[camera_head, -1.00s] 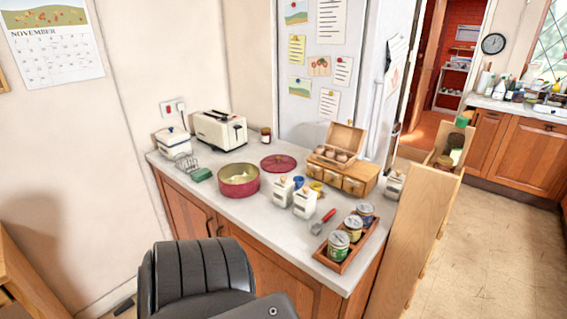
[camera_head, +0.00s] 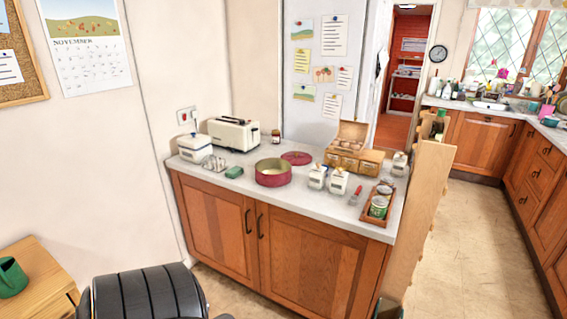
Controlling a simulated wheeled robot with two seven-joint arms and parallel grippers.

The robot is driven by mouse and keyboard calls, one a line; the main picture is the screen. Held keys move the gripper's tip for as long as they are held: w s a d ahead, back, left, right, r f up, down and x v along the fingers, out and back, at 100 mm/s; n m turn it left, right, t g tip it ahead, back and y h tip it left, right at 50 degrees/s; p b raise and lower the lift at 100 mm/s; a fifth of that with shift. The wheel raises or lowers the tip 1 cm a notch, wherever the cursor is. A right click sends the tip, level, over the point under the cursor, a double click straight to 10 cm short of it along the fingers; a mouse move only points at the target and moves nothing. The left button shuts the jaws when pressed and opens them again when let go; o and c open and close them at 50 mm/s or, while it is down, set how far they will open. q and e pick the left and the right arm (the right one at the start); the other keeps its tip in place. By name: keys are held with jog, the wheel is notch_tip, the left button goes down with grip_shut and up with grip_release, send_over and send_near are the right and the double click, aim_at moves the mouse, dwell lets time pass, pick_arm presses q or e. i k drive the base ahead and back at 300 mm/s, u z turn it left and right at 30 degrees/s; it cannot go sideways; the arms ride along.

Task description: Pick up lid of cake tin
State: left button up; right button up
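The red cake tin (camera_head: 273,173) stands open on the worktop, left of its middle, with something pale inside. A flat, round red lid (camera_head: 297,158) lies on the worktop just behind the tin and to its right, apart from it. Neither of my grippers is in view. A black padded shape fills the bottom left, well in front of the counter.
White canisters (camera_head: 338,181) and a wooden tray of tins (camera_head: 379,203) stand to the right of the tin. A wooden box (camera_head: 354,158) is behind them. A toaster (camera_head: 234,133) stands at the back left. Floor is clear at right.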

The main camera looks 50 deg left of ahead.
aim_at(296, 158)
jog(key=u, duration=2.15)
jog(key=i, duration=0.2)
jog(key=z, duration=0.1)
